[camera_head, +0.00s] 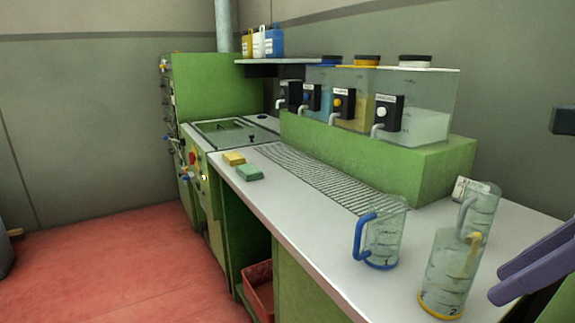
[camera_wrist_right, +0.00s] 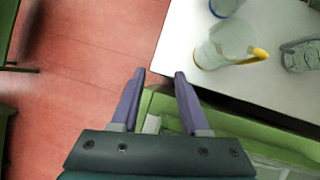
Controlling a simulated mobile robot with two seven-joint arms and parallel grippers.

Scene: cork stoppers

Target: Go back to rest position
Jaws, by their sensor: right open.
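My right gripper (camera_head: 498,284) shows at the right edge of the head view, with two purple fingers. In the right wrist view its fingers (camera_wrist_right: 159,76) stand apart with nothing between them. They are over the table's edge, with red floor and green cabinet below. The jug with a yellow base and handle (camera_head: 446,275) stands upright on the white table, left of the gripper in the head view. It also shows in the right wrist view (camera_wrist_right: 222,46), apart from the fingers. My left gripper is in neither view.
A blue-handled jug (camera_head: 384,240) and a grey-handled jug (camera_head: 482,208) stand nearby. Tanks with taps (camera_head: 420,110) sit on a green block behind. Two sponges (camera_head: 248,173) lie farther left. A red bin (camera_head: 260,290) is under the table. The red floor (camera_head: 110,260) at left is clear.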

